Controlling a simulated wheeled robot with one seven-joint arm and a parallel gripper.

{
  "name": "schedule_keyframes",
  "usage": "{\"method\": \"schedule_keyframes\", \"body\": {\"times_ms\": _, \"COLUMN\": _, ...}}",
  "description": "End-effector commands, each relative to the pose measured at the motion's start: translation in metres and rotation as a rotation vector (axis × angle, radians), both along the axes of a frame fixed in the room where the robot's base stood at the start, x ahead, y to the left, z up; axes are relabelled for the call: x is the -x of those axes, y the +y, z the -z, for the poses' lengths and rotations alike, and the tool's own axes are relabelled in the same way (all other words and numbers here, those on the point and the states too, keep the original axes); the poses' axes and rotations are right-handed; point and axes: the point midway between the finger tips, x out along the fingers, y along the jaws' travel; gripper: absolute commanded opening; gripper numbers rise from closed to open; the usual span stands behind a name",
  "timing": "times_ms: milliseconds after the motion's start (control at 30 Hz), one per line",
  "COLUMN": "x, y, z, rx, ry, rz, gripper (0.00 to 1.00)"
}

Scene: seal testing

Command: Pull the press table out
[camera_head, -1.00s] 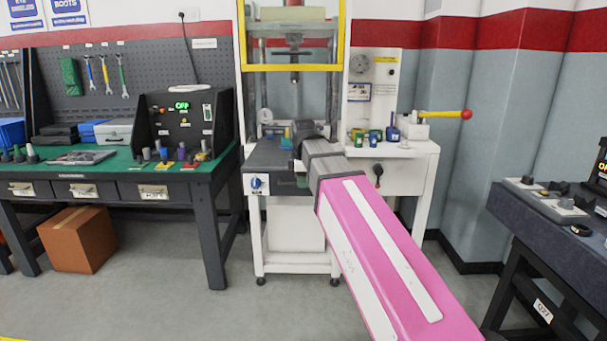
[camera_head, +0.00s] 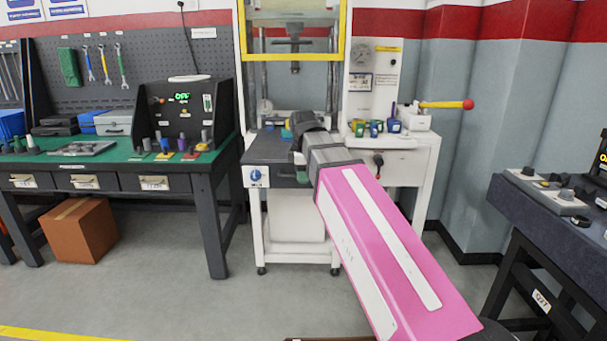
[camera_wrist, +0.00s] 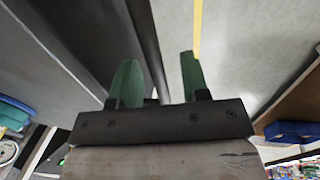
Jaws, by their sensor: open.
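The press table (camera_head: 268,150) is a dark slab at the front of the white press, under its yellow frame. My gripper (camera_head: 301,168) is at the right part of the table's front, largely hidden by my arm in the head view. In the wrist view my gripper (camera_wrist: 158,83) is open, with two green fingers apart. A dark bar (camera_wrist: 147,45) runs between the fingers, closer to the left one. I cannot tell whether either finger touches it, nor whether it is the table's handle or edge.
A green-topped workbench (camera_head: 120,155) stands at the left with a control box (camera_head: 186,113). A white side bench (camera_head: 405,165) right of the press carries small coloured items and a red-knobbed lever (camera_head: 447,104). A dark console table (camera_head: 540,215) is at the right. Floor before the press is clear.

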Motion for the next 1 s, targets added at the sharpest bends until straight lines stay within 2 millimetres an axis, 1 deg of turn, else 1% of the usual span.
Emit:
{"method": "schedule_keyframes", "body": {"times_ms": 167, "x": 0.001, "y": 0.000, "z": -0.008, "rx": 0.000, "ry": -0.001, "rz": 0.000, "gripper": 0.42}}
{"method": "schedule_keyframes", "body": {"times_ms": 1000, "x": 0.016, "y": 0.001, "z": -0.082, "rx": 0.000, "ry": -0.001, "rz": 0.000, "gripper": 0.42}}
